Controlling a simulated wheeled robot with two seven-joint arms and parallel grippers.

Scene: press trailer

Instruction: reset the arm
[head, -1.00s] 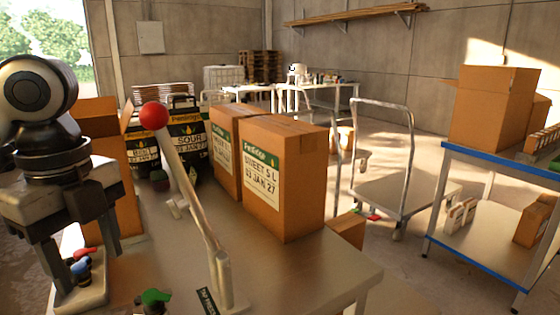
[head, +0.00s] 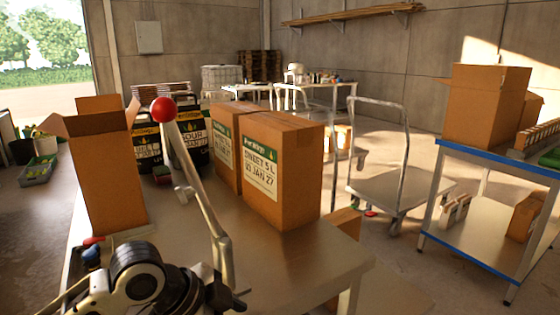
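A metal lever arm (head: 203,205) with a red ball knob (head: 162,110) rises from the front part of the metal table (head: 300,262). It stands raised and leans to the upper left. My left arm comes in low from the left, and its wrist (head: 140,272) lies at the bottom edge, just left of the lever's foot. The wrist is apart from the red knob. The fingers of my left gripper cannot be made out clearly; the wrist and the picture edge hide them. The lever's foot is partly hidden too. My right gripper is not in view.
Two closed cartons (head: 283,175) stand right of the lever, and an open carton (head: 105,180) stands on the left. Black labelled containers (head: 190,140) are behind the lever. A trolley (head: 390,192) and a blue-edged table (head: 470,230) stand to the right.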

